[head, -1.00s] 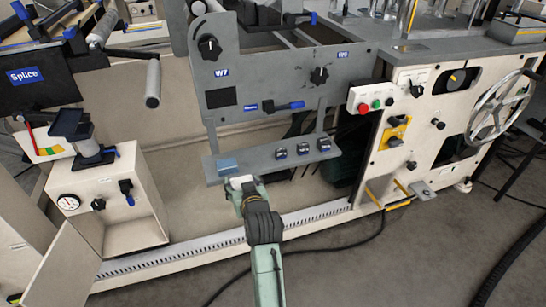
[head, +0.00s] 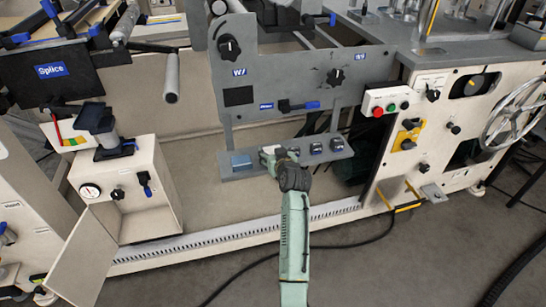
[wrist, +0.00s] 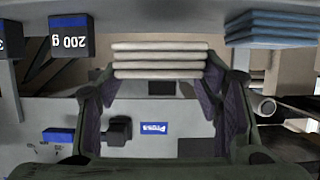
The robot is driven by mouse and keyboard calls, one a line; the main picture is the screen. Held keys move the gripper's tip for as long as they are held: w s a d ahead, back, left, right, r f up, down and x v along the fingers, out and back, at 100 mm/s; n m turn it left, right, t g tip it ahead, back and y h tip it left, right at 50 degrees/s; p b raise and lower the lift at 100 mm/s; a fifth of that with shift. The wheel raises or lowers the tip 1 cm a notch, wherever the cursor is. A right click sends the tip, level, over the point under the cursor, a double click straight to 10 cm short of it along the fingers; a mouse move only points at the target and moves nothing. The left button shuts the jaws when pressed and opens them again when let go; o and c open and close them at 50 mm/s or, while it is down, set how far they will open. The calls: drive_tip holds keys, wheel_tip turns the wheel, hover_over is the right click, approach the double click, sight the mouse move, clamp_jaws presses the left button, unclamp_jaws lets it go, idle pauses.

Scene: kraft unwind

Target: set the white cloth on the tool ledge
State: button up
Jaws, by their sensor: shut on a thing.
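The white cloth (wrist: 160,60) is a folded stack, held between my gripper's fingers in the wrist view. A small pale part of the cloth (head: 268,149) shows in the head view. My gripper (head: 273,153) is shut on it, at the middle-left of the grey tool ledge (head: 262,170). The wrist picture is upside down, with the ledge (wrist: 150,18) across its top. The cloth appears at the ledge's edge. I cannot tell whether it touches the ledge.
A folded blue cloth (head: 241,161) lies on the ledge left of my gripper; it also shows in the wrist view (wrist: 272,27). Dark weights (head: 316,149) stand to the right, one marked 200 g (wrist: 72,38). A grey panel with knobs (head: 290,75) rises above the ledge.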

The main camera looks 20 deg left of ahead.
drive_tip(key=shift+s+f, duration=0.1)
drive_tip(key=shift+f, duration=1.25)
drive_tip(key=shift+f, duration=0.15)
drive_tip(key=o, duration=1)
drive_tip(key=shift+o, duration=0.2)
drive_tip(key=shift+r+p, duration=0.25)
drive_tip(key=shift+p, duration=0.05)
drive_tip(key=shift+s+d, duration=0.2)
drive_tip(key=shift+s, duration=0.1)
drive_tip(key=b+v, duration=0.2)
drive_tip(key=v, duration=0.9)
